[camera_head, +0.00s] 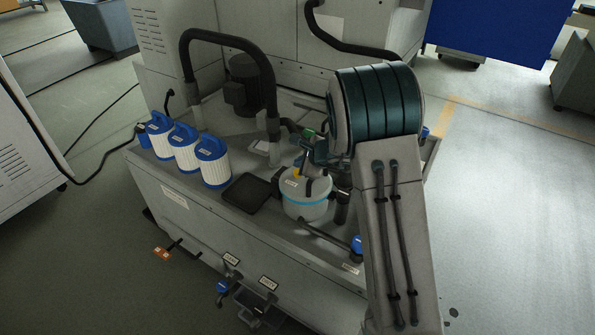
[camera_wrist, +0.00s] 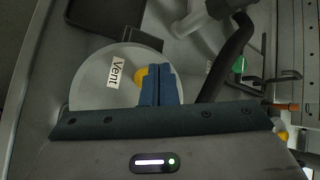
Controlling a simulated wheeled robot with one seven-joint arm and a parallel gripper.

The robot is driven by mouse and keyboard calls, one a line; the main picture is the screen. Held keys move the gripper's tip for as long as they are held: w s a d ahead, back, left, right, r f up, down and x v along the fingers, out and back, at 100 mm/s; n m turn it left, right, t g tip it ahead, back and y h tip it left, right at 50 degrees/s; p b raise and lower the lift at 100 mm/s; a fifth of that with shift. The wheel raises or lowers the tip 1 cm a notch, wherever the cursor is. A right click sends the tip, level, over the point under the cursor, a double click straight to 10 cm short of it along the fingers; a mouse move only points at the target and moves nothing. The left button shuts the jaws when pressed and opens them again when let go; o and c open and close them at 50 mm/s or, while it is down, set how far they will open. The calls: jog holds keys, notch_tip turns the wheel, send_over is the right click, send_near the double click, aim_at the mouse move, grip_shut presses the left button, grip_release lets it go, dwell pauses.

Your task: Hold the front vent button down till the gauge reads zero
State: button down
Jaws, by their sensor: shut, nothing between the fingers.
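A round grey canister (camera_head: 306,207) with a light blue band stands at the front of the machine's top. In the wrist view its pale lid (camera_wrist: 95,88) carries a "Vent" label (camera_wrist: 115,73) and a yellow button (camera_wrist: 141,76), also in the head view (camera_head: 296,172). My gripper (camera_wrist: 159,70) is shut and empty. Its blue fingertips are over the lid, just right of the yellow button and partly covering it. I cannot tell whether they touch it. In the head view my arm hides much of this area. I cannot make out a gauge face or reading.
Several white filter cartridges with blue caps (camera_head: 184,149) stand left of the canister. A black tray (camera_head: 246,193) lies between them. A thick black hose (camera_head: 229,40) arches behind. A green part (camera_wrist: 238,64) and a dark hose (camera_wrist: 228,60) are right of the lid.

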jog(key=shift+f, duration=0.2)
jog(key=shift+f+b, duration=0.25)
jog(key=shift+b, duration=0.45)
jog(key=shift+f, duration=0.1)
jog(key=shift+s+d+f+b, duration=0.1)
jog(key=shift+s+f+b, duration=0.2)
jog(key=shift+f+b, duration=0.4)
jog(key=shift+s+f, duration=0.1)
dwell(1.6)
dwell(1.5)
jog(key=shift+w+a+r, duration=0.2)
jog(key=shift+r, duration=0.25)
jog(key=shift+w+a+r, duration=0.15)
jog(key=shift+a+r, duration=0.05)
jog(key=shift+r, duration=0.2)
jog(key=shift+r+p, duration=0.15)
jog(key=shift+p, duration=0.15)
